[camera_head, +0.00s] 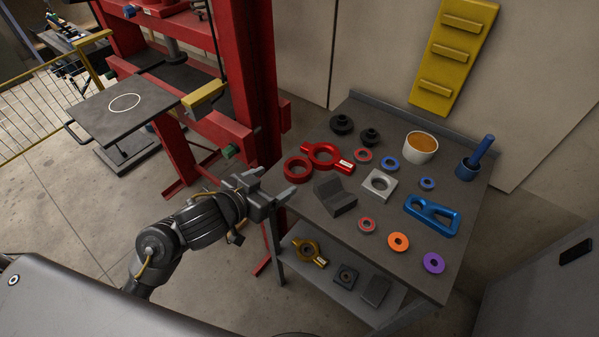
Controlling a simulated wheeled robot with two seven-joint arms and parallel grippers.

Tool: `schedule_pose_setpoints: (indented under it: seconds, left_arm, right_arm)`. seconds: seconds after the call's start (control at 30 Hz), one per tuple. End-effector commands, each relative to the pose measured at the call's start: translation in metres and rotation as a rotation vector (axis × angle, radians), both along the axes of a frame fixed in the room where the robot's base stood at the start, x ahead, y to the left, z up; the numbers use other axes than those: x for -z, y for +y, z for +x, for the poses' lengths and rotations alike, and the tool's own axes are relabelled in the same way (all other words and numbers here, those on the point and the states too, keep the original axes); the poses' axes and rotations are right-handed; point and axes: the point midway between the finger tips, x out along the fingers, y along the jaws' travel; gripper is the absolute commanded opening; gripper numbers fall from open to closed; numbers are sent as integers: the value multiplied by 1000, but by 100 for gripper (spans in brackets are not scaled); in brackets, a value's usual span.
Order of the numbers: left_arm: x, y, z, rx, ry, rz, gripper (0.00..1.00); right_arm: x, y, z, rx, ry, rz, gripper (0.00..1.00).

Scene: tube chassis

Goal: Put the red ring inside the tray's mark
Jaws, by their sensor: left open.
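A thick red ring (297,169) lies flat at the left edge of the grey workbench (305,206). A red ring with a labelled handle (325,157) lies just behind it, to the right. The dark tray (91,119), with a white oval outline as its mark (124,102), is at the upper left by the red press frame; the mark is empty. My left gripper (278,183) is open and empty at the bench's left edge, just left of and nearer than the thick red ring, apart from it. My right gripper is out of view.
The red press frame (260,75) stands between bench and tray, with a yellow block (203,98) near the tray's right edge. A dark angled block (335,196), small rings, a cup (420,148) and a blue bracket (432,215) crowd the bench. A lower shelf holds parts.

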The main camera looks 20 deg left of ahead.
Motion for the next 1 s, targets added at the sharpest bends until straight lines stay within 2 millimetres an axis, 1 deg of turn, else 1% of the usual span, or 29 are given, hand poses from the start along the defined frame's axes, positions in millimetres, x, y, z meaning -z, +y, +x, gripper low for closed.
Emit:
schedule_pose_setpoints:
  seconds: [0.1, 0.23, 0.33, 0.57, 0.8, 0.9, 1.0]
  left_arm:
    - [9, -7, 18, -1, -2, -4, 77]
    - [16, -13, 34, -2, -1, -3, 77]
    - [18, -16, 41, 0, -1, -1, 77]
    - [20, -19, 47, 0, -2, -2, 77]
    - [31, -34, 77, -1, 0, -2, 77]
    - [34, -37, 85, -1, 1, -2, 77]
    - [34, -38, 89, -1, -1, 0, 77]
  right_arm:
    - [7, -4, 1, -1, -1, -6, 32]
    - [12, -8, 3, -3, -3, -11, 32]
    - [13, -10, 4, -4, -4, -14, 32]
    - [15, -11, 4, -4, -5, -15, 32]
    - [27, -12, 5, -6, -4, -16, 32]
    - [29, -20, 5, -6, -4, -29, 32]
    - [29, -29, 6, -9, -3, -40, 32]
